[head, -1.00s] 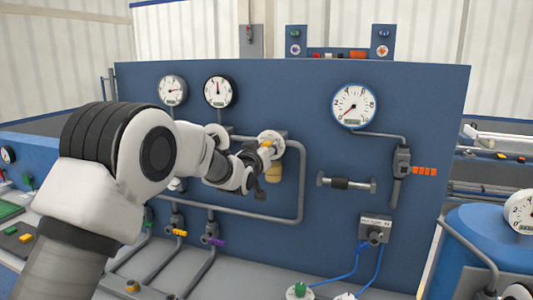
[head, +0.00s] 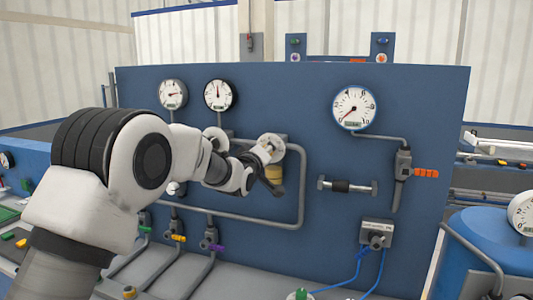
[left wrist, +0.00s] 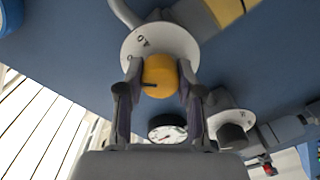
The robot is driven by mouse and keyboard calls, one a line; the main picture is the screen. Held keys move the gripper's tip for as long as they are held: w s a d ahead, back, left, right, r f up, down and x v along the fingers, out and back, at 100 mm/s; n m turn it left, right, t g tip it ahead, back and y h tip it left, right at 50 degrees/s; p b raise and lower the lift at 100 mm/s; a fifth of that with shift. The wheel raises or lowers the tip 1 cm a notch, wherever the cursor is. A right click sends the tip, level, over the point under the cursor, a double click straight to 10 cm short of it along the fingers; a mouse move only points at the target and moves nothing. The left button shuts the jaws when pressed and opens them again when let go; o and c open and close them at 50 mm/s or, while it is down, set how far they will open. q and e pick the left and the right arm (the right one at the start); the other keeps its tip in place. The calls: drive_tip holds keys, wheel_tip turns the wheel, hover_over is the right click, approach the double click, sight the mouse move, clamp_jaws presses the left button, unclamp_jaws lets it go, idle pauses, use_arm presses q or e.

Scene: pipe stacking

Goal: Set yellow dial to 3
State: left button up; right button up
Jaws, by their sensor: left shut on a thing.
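The yellow dial (left wrist: 160,76) sits in the middle of a white round scale plate (left wrist: 165,40) in the left wrist view. A dark pointer mark on the knob points left there. Some scale marks show on the plate's left side, but they are too small to read surely. In the head view the scale plate (head: 275,142) is on the blue panel, and my gripper mostly hides the knob. My left gripper (left wrist: 160,92) is shut on the yellow dial, one finger on each side; it also shows in the head view (head: 262,168). My right gripper is not in view.
A second white plate with a grey knob (left wrist: 232,130) is beside my fingers in the wrist view. The blue panel (head: 330,235) also carries gauges (head: 354,107), a grey pipe (head: 300,190), an orange-handled valve (head: 425,173) and coloured small valves below.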

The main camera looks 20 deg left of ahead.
use_arm(q)
drive_tip(key=shift+r, duration=0.15)
drive_tip(key=o, duration=1.2)
drive_tip(key=shift+c, duration=0.2)
drive_tip(key=shift+s, duration=0.1)
drive_tip(key=s, duration=1.1)
drive_tip(key=shift+s+a, duration=0.25)
drive_tip(key=shift+s, duration=0.1)
drive_tip(key=shift+f, duration=0.25)
